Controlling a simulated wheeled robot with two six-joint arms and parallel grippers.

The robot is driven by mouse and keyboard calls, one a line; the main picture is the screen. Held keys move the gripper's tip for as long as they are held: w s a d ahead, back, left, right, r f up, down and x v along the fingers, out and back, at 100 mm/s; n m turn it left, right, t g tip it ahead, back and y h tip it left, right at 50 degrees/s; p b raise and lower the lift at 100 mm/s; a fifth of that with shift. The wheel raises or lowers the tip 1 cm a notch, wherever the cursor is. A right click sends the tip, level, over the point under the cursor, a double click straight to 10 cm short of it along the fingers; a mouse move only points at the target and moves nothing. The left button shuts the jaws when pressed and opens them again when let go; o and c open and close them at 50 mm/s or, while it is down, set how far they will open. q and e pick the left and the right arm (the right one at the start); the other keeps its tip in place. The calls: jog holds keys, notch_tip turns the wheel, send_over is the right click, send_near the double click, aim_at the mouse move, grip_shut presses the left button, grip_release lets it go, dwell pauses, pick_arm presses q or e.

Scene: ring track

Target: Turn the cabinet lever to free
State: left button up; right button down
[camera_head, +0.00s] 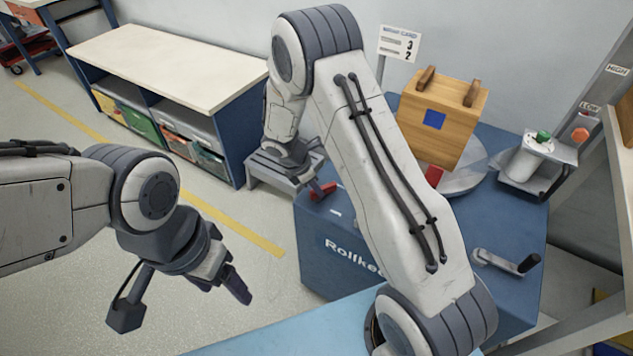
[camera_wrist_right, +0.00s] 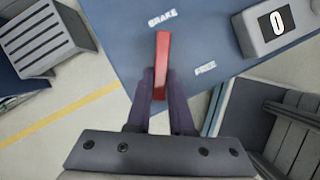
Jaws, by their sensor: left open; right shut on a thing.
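The blue cabinet (camera_head: 325,270) stands in the middle of the head view, partly behind my right arm. Its red lever (camera_head: 322,191) is at the cabinet's left end. In the right wrist view the red lever (camera_wrist_right: 162,50) runs nearly straight up the picture, its far end just below the word BRAKE (camera_wrist_right: 162,18). The word FREE (camera_wrist_right: 205,67) is to its right. My right gripper (camera_wrist_right: 161,84) is shut on the lever's near part, one dark finger on each side; it also shows in the head view (camera_head: 317,187). My left gripper (camera_head: 238,290) is open and empty above the floor.
A wooden box (camera_head: 442,115) sits on a round turntable on the cabinet. A crank handle (camera_head: 507,262) is at its front right. A counter display (camera_wrist_right: 277,22) reads 0. A white-topped bench (camera_head: 165,60) with bins stands behind left. The floor at left is clear.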

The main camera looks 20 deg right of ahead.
jog(key=m+g+p, duration=0.1)
jog(key=m, duration=0.2)
jog(key=shift+r+p, duration=0.15)
jog(key=shift+p, duration=0.2)
jog(key=m+g+p, duration=0.1)
jog(key=m, duration=0.1)
jog(key=shift+m, duration=0.3)
jog(key=m+g, duration=0.1)
jog(key=m, duration=0.1)
jog(key=shift+m+y+p, duration=0.3)
jog(key=shift+y+p, duration=0.1)
jog(key=shift+m+g+y, duration=0.4)
jog(key=shift+m+g, duration=0.2)
jog(key=shift+m, duration=1.1)
jog(key=c, duration=0.8)
grip_release()
